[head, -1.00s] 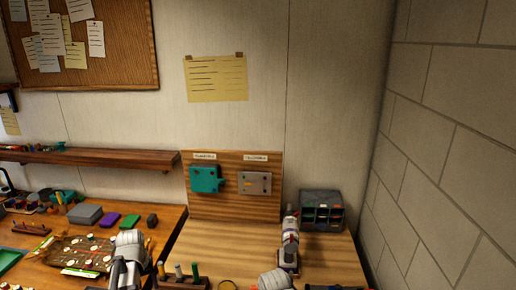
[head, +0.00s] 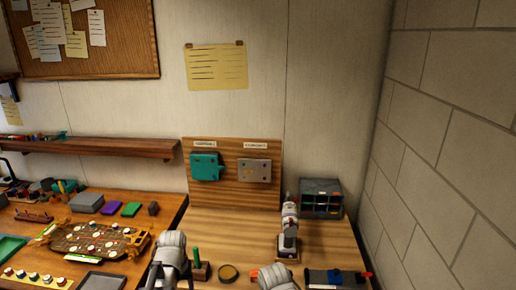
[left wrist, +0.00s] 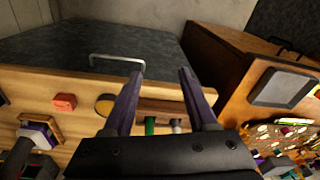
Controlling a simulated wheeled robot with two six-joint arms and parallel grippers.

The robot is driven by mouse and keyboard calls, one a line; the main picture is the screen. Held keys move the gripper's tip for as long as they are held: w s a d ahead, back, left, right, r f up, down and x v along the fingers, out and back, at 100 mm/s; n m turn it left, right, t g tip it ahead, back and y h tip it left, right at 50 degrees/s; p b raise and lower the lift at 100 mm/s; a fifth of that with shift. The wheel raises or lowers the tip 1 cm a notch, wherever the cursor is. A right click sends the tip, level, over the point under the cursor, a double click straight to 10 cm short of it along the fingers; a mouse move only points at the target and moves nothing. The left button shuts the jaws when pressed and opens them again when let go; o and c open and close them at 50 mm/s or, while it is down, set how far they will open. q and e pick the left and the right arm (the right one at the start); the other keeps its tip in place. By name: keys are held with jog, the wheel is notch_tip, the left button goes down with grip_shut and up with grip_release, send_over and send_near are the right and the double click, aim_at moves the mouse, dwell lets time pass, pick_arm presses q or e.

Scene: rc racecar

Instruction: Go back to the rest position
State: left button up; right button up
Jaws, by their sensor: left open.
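My left gripper (left wrist: 161,73) is open in the left wrist view, its two dark fingers apart with nothing between them. In the head view my left arm (head: 171,250) comes up at the bottom, left of centre, over the bench's front part. A rounded white part of my right arm (head: 280,279) shows at the bottom edge; its gripper does not show. A slim white item with dark and red bands (head: 289,212) stands on the bench beyond the right arm. I cannot tell exactly what it is.
A wooden panel (head: 225,190) carries a teal box (head: 206,167) and a grey box (head: 254,170). A dark drawer organiser (head: 320,197) stands right. A yellow disc (head: 228,272) and small red block (head: 255,273) lie between my arms. The left bench (head: 60,215) is cluttered.

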pick_arm(q)
jog(key=s+d+f+m+b, duration=0.2)
jog(key=s+d, duration=0.4)
jog(key=d, duration=0.3)
jog(key=s+d+f+m+g+b, duration=0.1)
jog(key=s+d+f+m+b, duration=0.1)
jog(key=s+d+m, duration=0.2)
jog(key=s+d, duration=0.3)
jog(key=d, duration=0.1)
jog(key=shift+d+f+y, duration=0.3)
jog(key=shift+d+f, duration=0.05)
